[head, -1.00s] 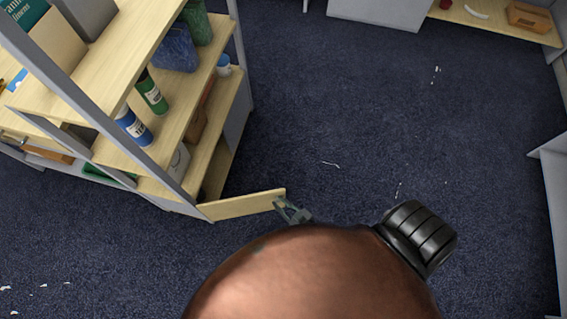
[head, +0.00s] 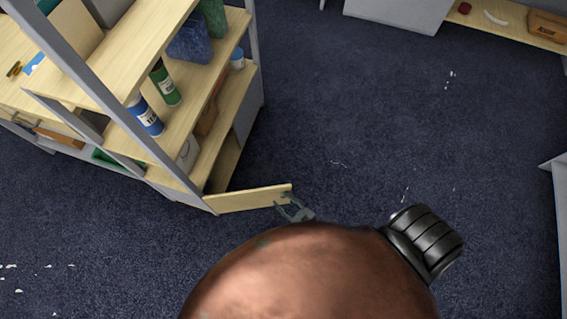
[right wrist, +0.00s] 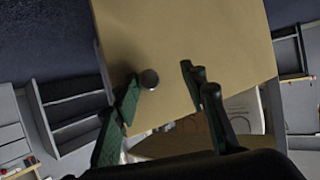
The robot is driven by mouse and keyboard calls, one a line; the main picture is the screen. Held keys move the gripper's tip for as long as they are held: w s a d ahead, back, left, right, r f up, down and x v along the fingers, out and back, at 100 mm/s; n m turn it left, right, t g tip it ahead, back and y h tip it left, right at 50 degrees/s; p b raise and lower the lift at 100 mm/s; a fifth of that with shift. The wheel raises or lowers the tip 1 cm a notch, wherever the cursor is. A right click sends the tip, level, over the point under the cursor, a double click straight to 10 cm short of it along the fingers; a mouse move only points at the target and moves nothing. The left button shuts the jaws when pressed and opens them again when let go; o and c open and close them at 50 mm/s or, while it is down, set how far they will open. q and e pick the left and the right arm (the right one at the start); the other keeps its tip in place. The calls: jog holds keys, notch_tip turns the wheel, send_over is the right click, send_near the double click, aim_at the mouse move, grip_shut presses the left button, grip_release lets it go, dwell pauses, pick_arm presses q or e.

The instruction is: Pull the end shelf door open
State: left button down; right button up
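The end shelf door (head: 245,199) is a pale wood panel, low at the near end of the shelf unit. It stands open, swung out over the floor. My right gripper (head: 295,210) is at the door's free end; my arm hides part of the view behind it. In the right wrist view the door (right wrist: 185,45) fills the upper middle, and the two green fingers of my right gripper (right wrist: 172,85) are apart, overlapping its near edge. I cannot tell whether they touch it. My left gripper is out of view.
The shelf unit (head: 168,176) holds bottles, including a blue one (head: 146,115) and a green one (head: 165,84), and other goods. Dark blue carpet (head: 380,120) lies open to the right of the door. Another low shelf (head: 515,32) stands at the far right.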

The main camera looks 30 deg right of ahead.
jog(key=shift+w+a+r, duration=0.1)
jog(key=shift+w+r, duration=0.05)
notch_tip(320, 180, up, 10)
dwell(0.6)
